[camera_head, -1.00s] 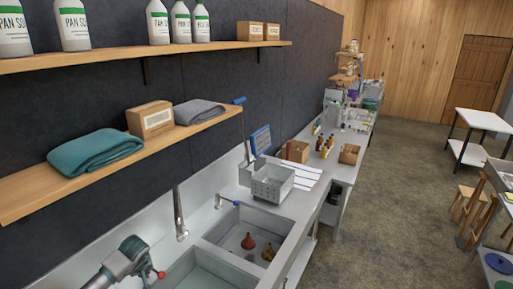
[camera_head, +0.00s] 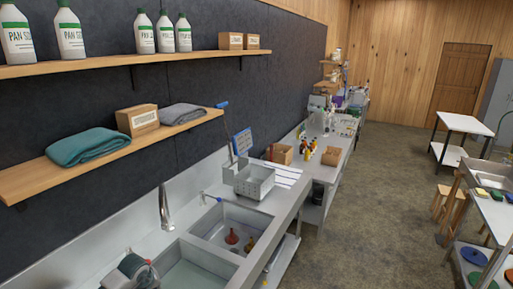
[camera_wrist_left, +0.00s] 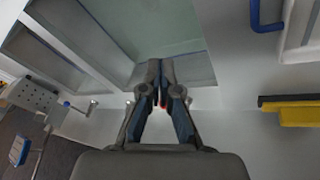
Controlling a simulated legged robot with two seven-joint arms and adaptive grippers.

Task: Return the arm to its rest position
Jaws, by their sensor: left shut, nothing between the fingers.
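My left gripper (camera_wrist_left: 162,95) shows in the left wrist view with its two fingers together and nothing seen between them. It is over the grey metal near the wall of a sink basin (camera_wrist_left: 165,25). In the head view, a dark rounded part of what looks like my left arm shows at the bottom left, in front of the near sink basin (camera_head: 195,272). My right gripper is in neither view.
A curved tap (camera_head: 165,210) stands behind the sinks. The far basin (camera_head: 228,222) holds two small funnel-like items. A wooden shelf (camera_head: 50,183) with a teal folded towel (camera_head: 88,146) hangs above. The floor (camera_head: 370,200) at right is open.

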